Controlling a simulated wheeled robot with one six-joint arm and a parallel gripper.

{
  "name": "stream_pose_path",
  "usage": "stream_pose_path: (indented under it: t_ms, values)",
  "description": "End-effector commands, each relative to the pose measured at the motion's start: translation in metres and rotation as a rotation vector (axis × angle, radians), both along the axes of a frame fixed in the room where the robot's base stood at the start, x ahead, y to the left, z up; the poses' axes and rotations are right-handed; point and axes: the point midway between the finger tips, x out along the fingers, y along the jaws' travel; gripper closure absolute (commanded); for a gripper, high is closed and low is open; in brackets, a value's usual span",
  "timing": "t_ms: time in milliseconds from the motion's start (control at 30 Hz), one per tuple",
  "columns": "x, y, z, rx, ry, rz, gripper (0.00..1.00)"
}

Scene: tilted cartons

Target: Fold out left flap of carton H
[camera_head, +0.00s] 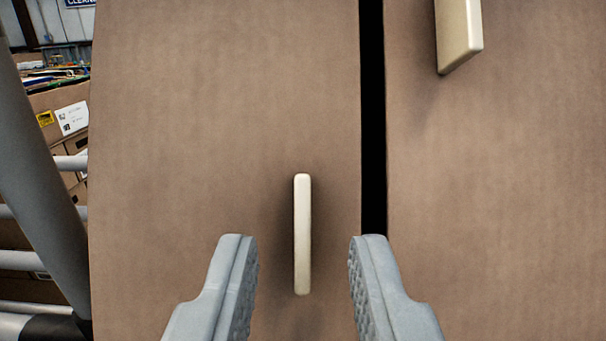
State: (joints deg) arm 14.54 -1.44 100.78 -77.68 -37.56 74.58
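The left flap (190,130) is a wide brown cardboard panel filling the left and middle of the view. A cream upright tab (302,234) stands out from it near its right edge. My gripper (303,245) is open. Its two grey fingers are on either side of the tab, with a gap on each side, and I see no contact. The right flap (500,200) is a second brown panel, with another cream tab (457,35) at the top. A narrow dark gap (373,110) separates the flaps. No letter on the carton is visible.
A grey post (40,180) and horizontal bars (20,261) stand at the left edge. Behind them are stacked brown boxes (70,110) with labels. A dark blue sign (80,3) shows partly at the top left.

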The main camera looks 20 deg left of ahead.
Motion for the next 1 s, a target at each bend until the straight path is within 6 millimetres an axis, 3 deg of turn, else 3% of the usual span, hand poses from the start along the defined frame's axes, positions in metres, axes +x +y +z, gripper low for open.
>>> stream_pose_path:
  t_ms: [200, 567, 600, 733, 1000]
  values:
    - [0.02, 0.008, 0.0, 0.0, 0.0, 0.001, 0.73]
    - [0.025, 0.01, 0.0, 0.0, 0.0, 0.0, 0.73]
    - [0.025, 0.01, 0.0, 0.0, 0.0, 0.0, 0.75]
    - [0.025, 0.01, 0.0, 0.0, 0.0, 0.0, 1.0]
    - [0.024, 0.01, 0.0, 0.0, 0.0, -0.001, 1.0]
